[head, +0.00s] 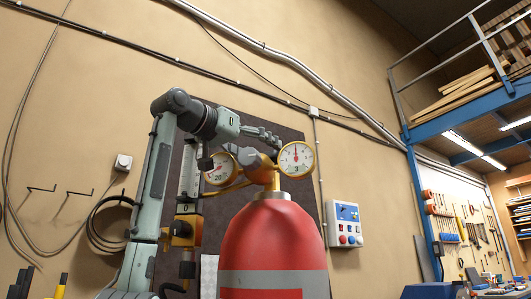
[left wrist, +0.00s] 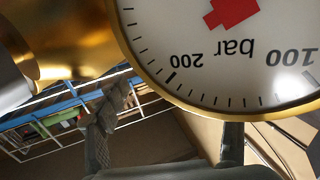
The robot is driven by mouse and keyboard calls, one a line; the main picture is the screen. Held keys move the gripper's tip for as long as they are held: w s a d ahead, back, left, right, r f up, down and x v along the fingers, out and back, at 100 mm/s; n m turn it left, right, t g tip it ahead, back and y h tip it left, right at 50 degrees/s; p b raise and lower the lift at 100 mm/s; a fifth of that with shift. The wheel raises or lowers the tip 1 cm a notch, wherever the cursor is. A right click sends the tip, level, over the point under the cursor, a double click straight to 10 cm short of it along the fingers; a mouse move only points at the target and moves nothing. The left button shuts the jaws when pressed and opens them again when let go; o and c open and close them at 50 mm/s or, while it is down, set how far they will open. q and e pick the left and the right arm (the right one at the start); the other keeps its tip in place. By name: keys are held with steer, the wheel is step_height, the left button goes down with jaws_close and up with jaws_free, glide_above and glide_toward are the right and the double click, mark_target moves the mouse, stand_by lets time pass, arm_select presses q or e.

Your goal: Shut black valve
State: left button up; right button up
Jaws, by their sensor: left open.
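A red gas cylinder (head: 274,243) with a grey band stands upright in the middle of the head view. A brass regulator (head: 264,176) with two round gauges sits on top. A small black knob (head: 205,163) shows at its left, by the left gauge; it may be the black valve, but I cannot be sure. My left gripper (head: 274,139) is open above the regulator, close to the right gauge (head: 296,158). In the left wrist view a gauge (left wrist: 215,60) fills the top right, with brass (left wrist: 70,35) beside it. My left fingers (left wrist: 165,135) are apart, with no valve visible between them.
A dark panel (head: 304,190) is on the wall behind the cylinder. A grey control box (head: 344,224) with buttons hangs right of it. Black cable coils (head: 108,226) hang at the left. A blue-framed mezzanine (head: 440,118) and tool wall (head: 468,228) stand far right.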

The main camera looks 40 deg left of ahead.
arm_select(q)
steer(key=s, duration=0.9)
steer(key=shift+s+a, duration=0.15)
steer(key=shift+a, duration=0.3)
steer(key=w, duration=0.8)
steer(key=w+d, duration=0.1)
steer(key=w, duration=0.2)
steer(key=shift+w, duration=0.4)
steer(key=shift+w+d+y, duration=0.15)
steer(key=shift+w+y, duration=0.05)
steer(key=shift+y, duration=0.1)
steer(key=shift+s+d+n+y, duration=0.1)
steer(key=shift+n+y, duration=0.6)
steer(key=shift+y, duration=0.1)
steer(key=shift+h, duration=0.3)
